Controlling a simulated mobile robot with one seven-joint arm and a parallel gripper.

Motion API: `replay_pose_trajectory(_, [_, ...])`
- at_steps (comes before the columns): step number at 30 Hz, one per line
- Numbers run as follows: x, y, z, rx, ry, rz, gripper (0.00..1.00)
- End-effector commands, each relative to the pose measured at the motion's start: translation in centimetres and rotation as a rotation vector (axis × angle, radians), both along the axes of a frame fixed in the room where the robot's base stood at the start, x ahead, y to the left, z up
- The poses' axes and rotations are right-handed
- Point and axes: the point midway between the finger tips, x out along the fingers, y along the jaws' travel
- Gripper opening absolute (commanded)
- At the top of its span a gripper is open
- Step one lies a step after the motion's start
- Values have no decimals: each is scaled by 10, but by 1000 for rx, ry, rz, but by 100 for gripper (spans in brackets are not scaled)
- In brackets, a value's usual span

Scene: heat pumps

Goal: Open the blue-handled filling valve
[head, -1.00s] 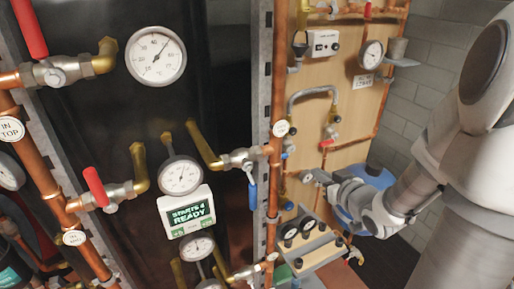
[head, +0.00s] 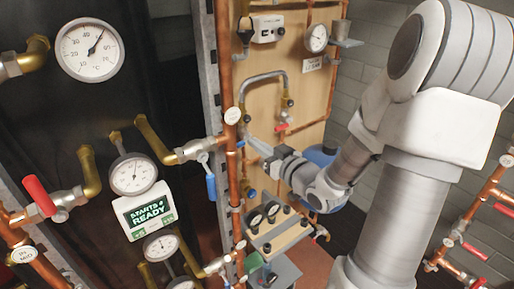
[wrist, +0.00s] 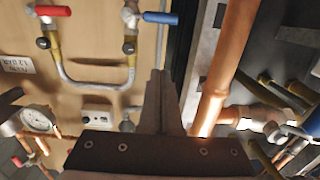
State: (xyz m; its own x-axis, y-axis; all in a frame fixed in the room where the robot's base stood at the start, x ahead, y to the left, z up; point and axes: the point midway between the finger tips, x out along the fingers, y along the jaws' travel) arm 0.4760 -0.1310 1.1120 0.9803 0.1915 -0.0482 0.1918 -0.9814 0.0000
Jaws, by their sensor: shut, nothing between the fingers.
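A small valve with a blue handle (wrist: 160,17) sits at one end of the braided filling loop (wrist: 88,84) on the wooden board. The handle points sideways in the wrist view. In the head view my gripper (head: 254,143) is by the loop's lower left end. A red-handled valve (wrist: 53,10) is at the loop's other end.
A copper pipe (wrist: 228,70) runs close beside my fingers. A larger blue lever (head: 211,186) hangs on a valve left of that pipe.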

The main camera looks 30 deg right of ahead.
Motion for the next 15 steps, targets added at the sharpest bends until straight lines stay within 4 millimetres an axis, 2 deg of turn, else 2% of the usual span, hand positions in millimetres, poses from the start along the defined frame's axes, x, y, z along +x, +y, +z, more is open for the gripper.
replay_pose_trajectory(9, [70, 15, -3, 3, -2, 4, 0])
replay_pose_trajectory(15, [74, 15, -29, 4, 2, 0, 0])
